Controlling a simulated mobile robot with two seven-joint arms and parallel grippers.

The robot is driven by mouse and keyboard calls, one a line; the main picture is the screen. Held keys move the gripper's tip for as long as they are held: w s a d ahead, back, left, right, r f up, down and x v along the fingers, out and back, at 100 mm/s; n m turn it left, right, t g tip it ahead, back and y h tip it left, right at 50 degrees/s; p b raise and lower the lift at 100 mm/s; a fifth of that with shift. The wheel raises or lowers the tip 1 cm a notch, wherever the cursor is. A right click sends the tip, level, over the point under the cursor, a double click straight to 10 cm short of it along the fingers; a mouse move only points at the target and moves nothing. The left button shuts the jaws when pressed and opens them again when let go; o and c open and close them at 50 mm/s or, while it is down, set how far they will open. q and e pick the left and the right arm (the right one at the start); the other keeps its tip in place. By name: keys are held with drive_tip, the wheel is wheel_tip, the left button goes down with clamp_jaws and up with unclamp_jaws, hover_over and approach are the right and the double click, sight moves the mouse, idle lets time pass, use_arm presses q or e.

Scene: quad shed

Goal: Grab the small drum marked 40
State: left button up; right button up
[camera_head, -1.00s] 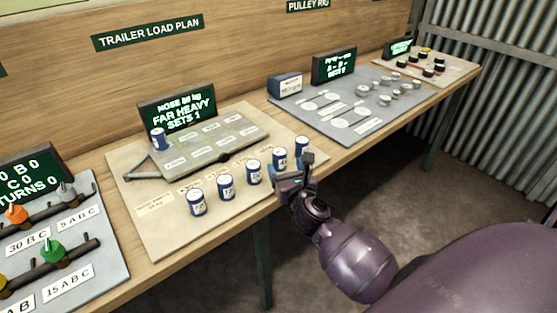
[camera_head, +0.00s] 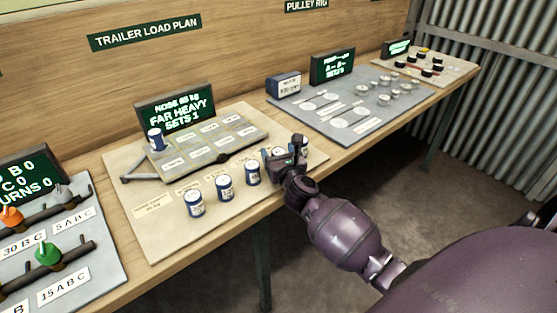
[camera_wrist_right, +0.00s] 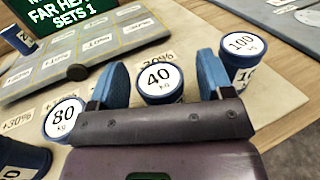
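The small drum marked 40 (camera_wrist_right: 160,78) is blue with a white top. It stands upright on the beige board, between the drum marked 80 (camera_wrist_right: 64,118) and the drum marked 100 (camera_wrist_right: 243,46). My right gripper (camera_wrist_right: 160,70) is open, its two blue fingers on either side of the 40 drum with small gaps showing. In the head view my right gripper (camera_head: 284,153) hides most of the 40 drum and the 100 drum. My left gripper is in neither view.
More drums stand in the row to the left, such as this one (camera_head: 194,203). The grey trailer plate (camera_head: 212,143) lies behind the row, with one drum (camera_head: 156,139) at its left end. The 100 drum is close beside my right finger.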

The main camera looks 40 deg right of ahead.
drive_tip(key=c, duration=1)
